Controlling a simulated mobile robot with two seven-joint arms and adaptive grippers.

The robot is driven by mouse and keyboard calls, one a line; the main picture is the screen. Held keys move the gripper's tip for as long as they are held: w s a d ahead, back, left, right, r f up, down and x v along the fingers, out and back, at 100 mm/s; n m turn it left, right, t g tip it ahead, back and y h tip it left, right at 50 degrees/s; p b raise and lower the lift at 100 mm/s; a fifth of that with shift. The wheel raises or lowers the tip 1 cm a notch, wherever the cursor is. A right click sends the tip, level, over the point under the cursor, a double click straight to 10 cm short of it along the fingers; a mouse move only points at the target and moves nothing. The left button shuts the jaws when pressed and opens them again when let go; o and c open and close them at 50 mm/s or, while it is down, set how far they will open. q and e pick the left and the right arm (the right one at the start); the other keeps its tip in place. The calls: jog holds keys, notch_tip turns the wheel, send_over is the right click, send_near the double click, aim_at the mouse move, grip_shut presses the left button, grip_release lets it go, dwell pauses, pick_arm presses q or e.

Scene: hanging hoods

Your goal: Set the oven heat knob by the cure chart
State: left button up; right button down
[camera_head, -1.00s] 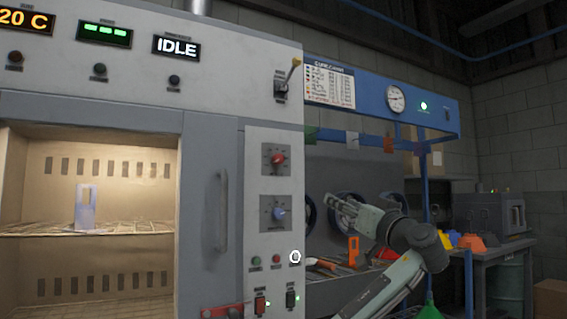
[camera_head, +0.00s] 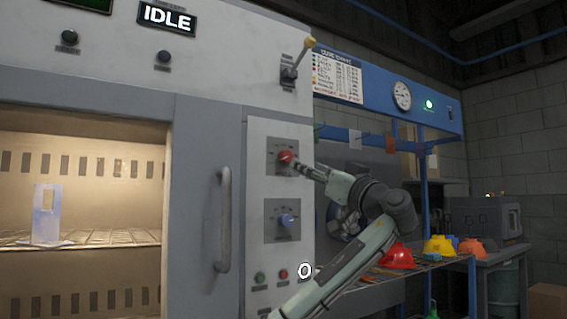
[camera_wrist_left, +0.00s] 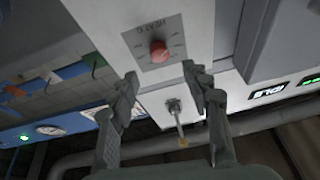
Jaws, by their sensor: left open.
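The red heat knob (camera_head: 285,157) sits on a grey dial plate on the oven's right-hand panel. In the left wrist view, the red knob (camera_wrist_left: 160,51) is beyond my fingertips on a plate marked HEAT C. I cannot read its setting. My left gripper (camera_head: 303,167) is just right of the knob in the head view. In the left wrist view, my left gripper (camera_wrist_left: 160,78) is open and empty, its fingers spread toward the plate and apart from the knob. The cure chart (camera_head: 336,76) hangs on the blue beam; its text is too small to read. My right gripper is out of view.
A blue knob (camera_head: 286,220) is below the red one, and a lever switch (camera_head: 297,62) is above. The oven door handle (camera_head: 223,220) stands out to the left. The display (camera_head: 167,18) reads IDLE. Coloured hoods (camera_head: 440,245) sit on a rack at right.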

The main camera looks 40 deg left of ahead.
aim_at(288, 157)
pick_arm(q)
jog(key=p+x, duration=0.2)
jog(key=x, duration=0.5)
jog(key=shift+r, duration=0.1)
jog(key=shift+w+a+r, duration=0.1)
jog(key=shift+w+a, duration=0.05)
jog(key=shift+a, duration=0.2)
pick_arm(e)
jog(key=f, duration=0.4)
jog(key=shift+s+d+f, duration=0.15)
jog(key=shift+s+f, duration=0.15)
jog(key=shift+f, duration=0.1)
pick_arm(q)
jog(key=shift+c, duration=0.5)
grip_shut()
